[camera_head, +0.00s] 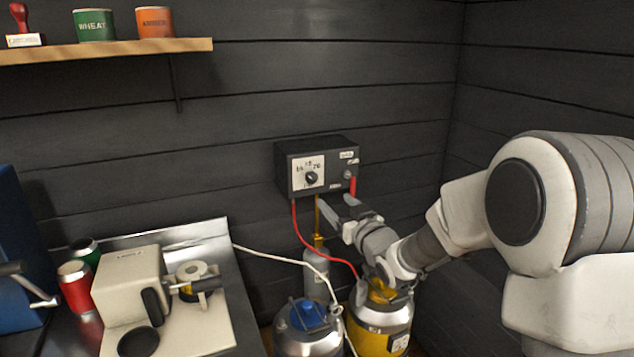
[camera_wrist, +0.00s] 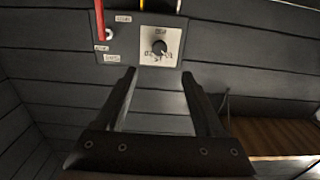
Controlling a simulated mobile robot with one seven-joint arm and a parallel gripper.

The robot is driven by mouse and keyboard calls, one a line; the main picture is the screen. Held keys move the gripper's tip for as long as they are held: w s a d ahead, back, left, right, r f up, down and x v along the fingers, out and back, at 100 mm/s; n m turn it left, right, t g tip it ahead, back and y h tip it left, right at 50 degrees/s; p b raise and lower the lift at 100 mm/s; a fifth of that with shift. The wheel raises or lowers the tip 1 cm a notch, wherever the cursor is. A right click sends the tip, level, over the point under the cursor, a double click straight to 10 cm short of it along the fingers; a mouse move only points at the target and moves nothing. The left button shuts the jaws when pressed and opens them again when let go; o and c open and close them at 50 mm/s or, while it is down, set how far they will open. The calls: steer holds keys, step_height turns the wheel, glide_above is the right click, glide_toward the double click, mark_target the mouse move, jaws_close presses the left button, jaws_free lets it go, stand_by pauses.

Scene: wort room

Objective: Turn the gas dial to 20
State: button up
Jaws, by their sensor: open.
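The gas dial (camera_head: 311,178) is a round black knob on a white numbered plate, on the front of a dark wall box (camera_head: 343,160). In the head view the numbers arc over the knob, but its exact setting is too small to read. The dial shows upside down in the wrist view (camera_wrist: 159,47), beyond and between the fingertips. My gripper (camera_wrist: 158,72) is open and empty. In the head view my gripper (camera_head: 336,205) is just below the box, at its lower right, apart from the dial.
A red hose (camera_head: 296,225) and a brass fitting hang below the box. A grey keg (camera_head: 308,335) and a yellow keg (camera_head: 383,320) stand beneath. A steel bench (camera_head: 215,240) with a beige machine (camera_head: 130,285) is at left. A wooden shelf (camera_head: 110,50) is above it.

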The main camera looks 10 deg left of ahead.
mark_target(312, 179)
steer(key=x, duration=1.3)
steer(key=shift+p, duration=0.35)
jaws_close()
